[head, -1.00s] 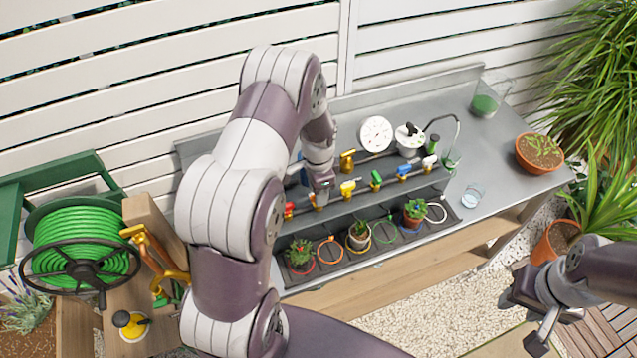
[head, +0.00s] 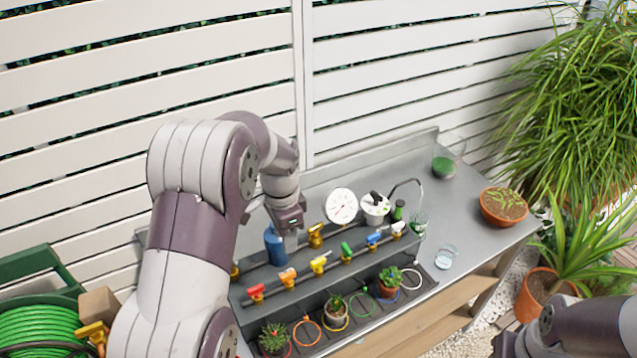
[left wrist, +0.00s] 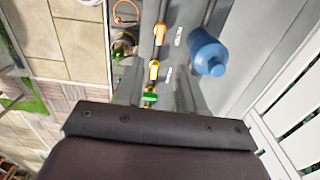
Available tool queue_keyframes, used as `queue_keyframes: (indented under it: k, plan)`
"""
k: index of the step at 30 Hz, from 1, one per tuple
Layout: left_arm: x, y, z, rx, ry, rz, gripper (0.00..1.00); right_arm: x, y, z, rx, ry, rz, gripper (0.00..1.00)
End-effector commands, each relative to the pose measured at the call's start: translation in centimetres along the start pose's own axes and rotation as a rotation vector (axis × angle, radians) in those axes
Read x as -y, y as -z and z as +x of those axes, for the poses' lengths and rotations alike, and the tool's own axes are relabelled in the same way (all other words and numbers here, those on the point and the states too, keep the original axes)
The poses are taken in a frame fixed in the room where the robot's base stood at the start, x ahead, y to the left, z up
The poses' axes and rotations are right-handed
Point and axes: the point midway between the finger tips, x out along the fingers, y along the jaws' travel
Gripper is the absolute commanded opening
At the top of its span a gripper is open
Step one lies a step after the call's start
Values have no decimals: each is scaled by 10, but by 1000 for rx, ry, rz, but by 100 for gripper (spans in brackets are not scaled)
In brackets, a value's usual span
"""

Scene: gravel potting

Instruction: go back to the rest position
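My left gripper (head: 274,222) hangs over the back left of the metal bench, near the blue bottle (head: 274,244). In the left wrist view its two grey fingers (left wrist: 160,92) stand apart with nothing held between them. The blue bottle (left wrist: 207,52) stands to the right of the fingers there, apart from them. My right gripper (head: 507,345) is at the bottom right of the head view, mostly cut off by the edge, so its fingers cannot be made out.
A row of coloured valves (head: 319,264) runs along the bench, with small potted plants (head: 336,306) and coloured rings in front. A white dial (head: 341,206), a tap and a glass (head: 446,257) stand farther right. A slatted fence (head: 400,70) closes the back.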

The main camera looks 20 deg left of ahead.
Motion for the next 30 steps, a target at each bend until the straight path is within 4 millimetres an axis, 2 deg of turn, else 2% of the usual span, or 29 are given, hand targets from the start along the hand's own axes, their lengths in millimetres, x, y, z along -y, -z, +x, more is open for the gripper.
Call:
queue_keyframes:
  k: [5,6,8,12,15,18,20,23,30]
  plan:
    - [2,1,0,-7,9,-62,39,0,0,0,0,0,0,43]
    - [3,2,3,-16,18,-131,39,0,0,0,0,0,0,43]
    - [-9,-7,13,-17,15,-290,39,0,0,0,0,0,0,43]
    - [-63,-26,20,-47,27,-612,39,0,-1,6,0,0,0,43]
    - [-105,-41,20,-72,31,-743,39,0,-1,10,0,0,0,43]
    - [-139,-54,19,-89,31,-768,39,0,-2,14,0,0,0,43]
    - [-152,-58,18,-93,31,-739,39,0,-2,16,0,0,0,43]
    - [-157,-52,12,-119,39,-703,39,0,-2,18,0,0,0,43]
    - [-157,-52,12,-114,37,-702,39,0,-2,16,0,0,0,43]
